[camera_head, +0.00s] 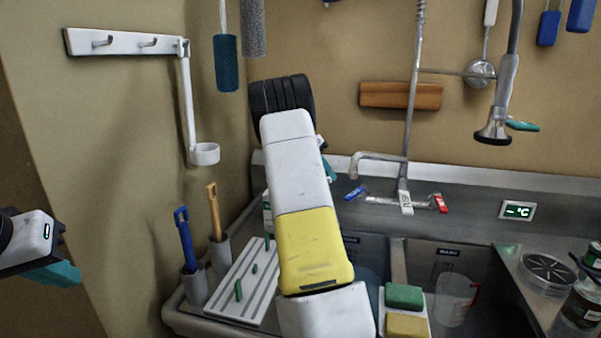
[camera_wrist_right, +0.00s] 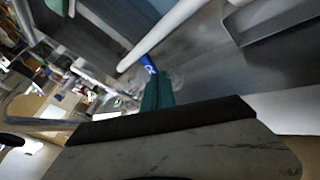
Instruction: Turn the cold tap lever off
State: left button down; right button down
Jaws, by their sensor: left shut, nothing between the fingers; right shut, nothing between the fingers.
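The cold tap lever (camera_head: 355,192) is blue and sits on the left end of the wall tap (camera_head: 380,200) over the sink. My right arm crosses the middle of the head view, and only a teal bit of my right gripper (camera_head: 329,170) shows past it, left of and above the lever. In the right wrist view the shut teal fingers (camera_wrist_right: 157,90) point at the blue lever (camera_wrist_right: 148,64), which appears right by their tips. I cannot tell whether they touch. My left gripper (camera_head: 58,273) is shut and empty at the left edge, far from the tap.
The red lever (camera_head: 440,203) is on the tap's right end. A hanging spray hose (camera_head: 494,125) is to the right. A white slatted rack (camera_head: 247,285), a green sponge (camera_head: 404,296) and a clear jug (camera_head: 455,299) are around the sink basins. Brush holders stand at left.

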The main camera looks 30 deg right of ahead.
aim_at(356, 192)
jog(key=x, duration=0.6)
jog(key=shift+f, duration=0.2)
jog(key=shift+s+d, duration=0.1)
jog(key=shift+d, duration=0.05)
jog(key=shift+s, duration=0.55)
